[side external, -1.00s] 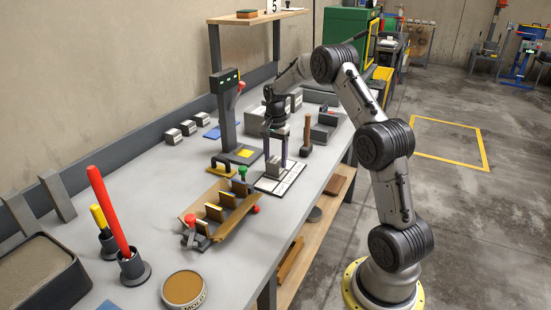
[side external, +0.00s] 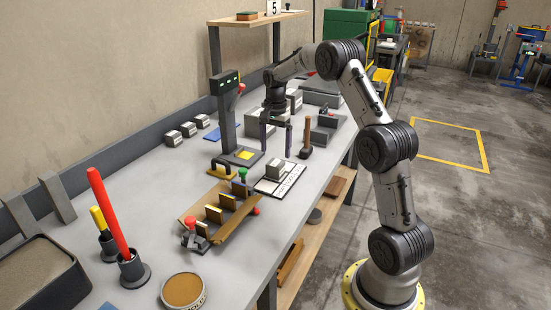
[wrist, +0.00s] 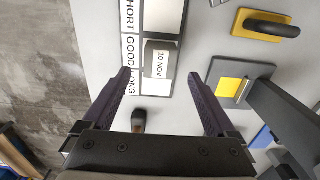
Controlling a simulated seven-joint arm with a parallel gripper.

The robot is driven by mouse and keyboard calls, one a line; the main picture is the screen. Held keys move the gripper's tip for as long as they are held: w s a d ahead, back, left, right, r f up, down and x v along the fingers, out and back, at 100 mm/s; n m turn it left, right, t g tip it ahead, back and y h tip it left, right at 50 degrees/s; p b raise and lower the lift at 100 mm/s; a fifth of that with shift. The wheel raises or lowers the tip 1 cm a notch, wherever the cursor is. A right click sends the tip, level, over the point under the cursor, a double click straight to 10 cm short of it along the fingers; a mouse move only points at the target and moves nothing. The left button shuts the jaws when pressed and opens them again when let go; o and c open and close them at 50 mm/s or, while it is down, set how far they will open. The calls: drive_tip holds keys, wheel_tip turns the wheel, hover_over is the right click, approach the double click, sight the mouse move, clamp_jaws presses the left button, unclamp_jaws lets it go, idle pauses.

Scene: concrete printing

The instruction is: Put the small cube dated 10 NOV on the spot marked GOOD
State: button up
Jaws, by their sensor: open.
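The small grey cube dated 10 NOV (wrist: 159,62) stands upright on the white board (wrist: 165,18) with the SHORT, GOOD and LONG labels. It stands in the middle field, beside the word GOOD (wrist: 130,50). The cube also shows in the side view (side external: 274,172), on the board (side external: 291,178). My gripper (wrist: 160,74) is open and empty, with one finger to either side of the cube in the wrist view. In the side view my gripper (side external: 276,150) is above and behind the cube, apart from it.
A dark test stand (side external: 226,120) with a yellow pad and a yellow-handled tool (side external: 221,166) are close by on the left. A hammer (side external: 306,140) stands to the right. A wooden tray (side external: 222,212) lies in front. Several other grey cubes (side external: 188,130) are near the wall.

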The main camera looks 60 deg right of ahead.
sight(276, 163)
wheel_tip(276, 163, up, 7)
drive_tip(key=s+a+r+n+t, duration=0.1)
drive_tip(key=s+a+r+n, duration=0.35)
drive_tip(key=a, duration=0.55)
drive_tip(key=s+a+r+n+t, duration=0.2)
drive_tip(key=s+a+r+n, duration=0.25)
drive_tip(key=a, duration=0.45)
drive_tip(key=s+a+f+n+t, duration=0.2)
drive_tip(key=s+a+f+n, duration=0.2)
drive_tip(key=s+a+n, duration=0.5)
drive_tip(key=shift+s+a+t, duration=0.3)
drive_tip(key=shift+s+a, duration=0.45)
drive_tip(key=shift+s, duration=2.45)
